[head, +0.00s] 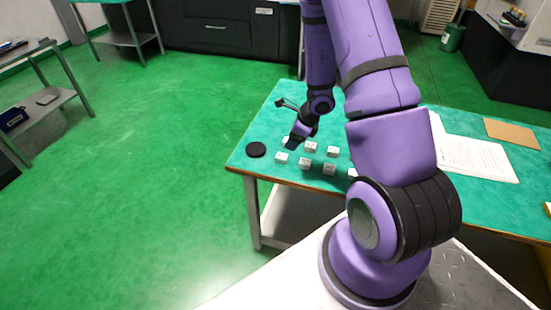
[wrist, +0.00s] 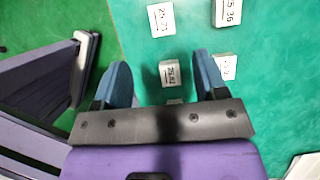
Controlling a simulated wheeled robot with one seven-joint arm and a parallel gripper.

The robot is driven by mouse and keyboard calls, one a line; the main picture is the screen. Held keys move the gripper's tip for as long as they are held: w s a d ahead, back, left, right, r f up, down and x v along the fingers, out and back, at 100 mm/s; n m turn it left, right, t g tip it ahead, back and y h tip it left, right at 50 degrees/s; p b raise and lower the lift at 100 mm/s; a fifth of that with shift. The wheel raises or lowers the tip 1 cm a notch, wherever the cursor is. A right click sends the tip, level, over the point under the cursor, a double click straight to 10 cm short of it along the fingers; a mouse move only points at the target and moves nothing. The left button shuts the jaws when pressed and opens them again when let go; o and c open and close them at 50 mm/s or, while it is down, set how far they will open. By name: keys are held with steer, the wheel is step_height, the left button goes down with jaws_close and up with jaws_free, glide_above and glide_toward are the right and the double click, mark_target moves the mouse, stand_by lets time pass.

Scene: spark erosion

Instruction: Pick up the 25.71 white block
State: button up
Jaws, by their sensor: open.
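Several small white blocks with printed numbers sit on the green table top. In the wrist view, one block (wrist: 160,19) at the top carries a label that looks like 25.71, though its last digit is hard to read. It lies beyond my fingertips. Another block (wrist: 170,74), reading about 25.82, shows between the fingers. My gripper (wrist: 160,62) is open with nothing held. A block reading about 25.36 (wrist: 228,12) is at upper right, and one more (wrist: 227,65) is partly hidden by the right finger. In the head view my gripper (head: 293,143) is over the blocks' left part.
A black disc (head: 256,149) lies near the table's left corner. Other white blocks (head: 330,168) stand close together in rows. Paper sheets (head: 475,158) and a brown board (head: 512,133) lie on the right. The table's left edge is near the gripper.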

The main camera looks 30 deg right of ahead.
glide_above(282, 156)
steer(key=s+d, duration=0.1)
steer(key=s, duration=0.1)
step_height(282, 156, down, 4)
steer(key=shift+s+d+f, duration=0.1)
steer(key=shift+d, duration=0.05)
steer(key=shift+x, duration=2.9)
steer(key=shift+d, duration=0.15)
steer(key=c, duration=1.1)
steer(key=shift+w, duration=0.2)
